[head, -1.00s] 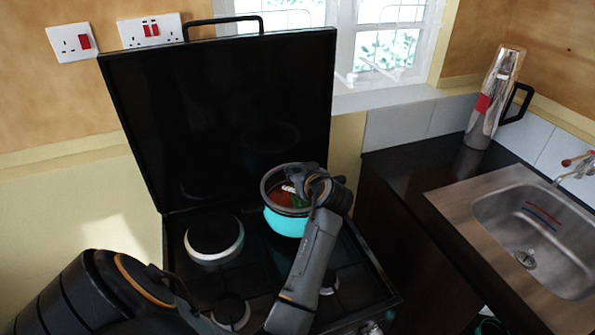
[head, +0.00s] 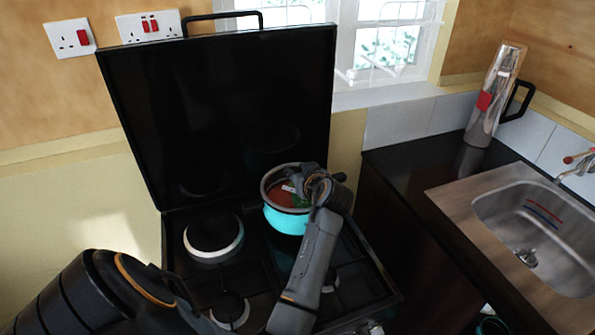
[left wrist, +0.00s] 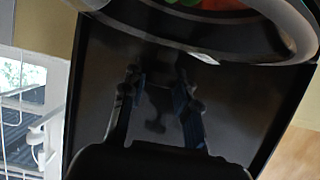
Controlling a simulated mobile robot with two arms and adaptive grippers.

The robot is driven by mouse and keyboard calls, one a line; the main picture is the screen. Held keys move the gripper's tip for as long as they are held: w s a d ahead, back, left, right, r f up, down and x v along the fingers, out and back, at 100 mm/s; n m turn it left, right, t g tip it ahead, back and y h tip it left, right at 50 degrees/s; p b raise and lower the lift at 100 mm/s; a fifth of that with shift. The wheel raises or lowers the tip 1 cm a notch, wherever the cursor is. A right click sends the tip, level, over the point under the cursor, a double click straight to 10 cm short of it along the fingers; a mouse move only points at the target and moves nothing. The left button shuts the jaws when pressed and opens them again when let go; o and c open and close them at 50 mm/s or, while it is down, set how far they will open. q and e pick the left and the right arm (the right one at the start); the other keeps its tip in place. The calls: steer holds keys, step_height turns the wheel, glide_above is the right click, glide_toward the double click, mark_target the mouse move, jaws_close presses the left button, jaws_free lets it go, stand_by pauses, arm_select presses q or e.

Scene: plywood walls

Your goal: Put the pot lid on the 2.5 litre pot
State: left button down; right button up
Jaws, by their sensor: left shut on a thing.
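A turquoise pot (head: 283,222) with a grey rim stands at the back right of the black hob, with red and green contents showing inside. Its rim also shows large at the top of the left wrist view (left wrist: 150,17). My left gripper (head: 314,180) is at the pot's right rim in the head view. It is shut on the pot at its rim or handle; the fingers hide the exact spot. I cannot make out a separate pot lid. My right gripper is not in view.
The raised black hob cover (head: 220,110) stands behind the pot. A round burner (head: 213,236) is free at the left. The sink (head: 540,230) lies at the right, and a silver flask (head: 494,97) with a black handle stands behind it on the dark counter.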

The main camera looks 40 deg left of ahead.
arm_select(q)
steer(key=shift+f, duration=0.1)
steer(key=c, duration=0.9)
jaws_free()
steer(key=shift+c, duration=0.2)
step_height(320, 180, up, 10)
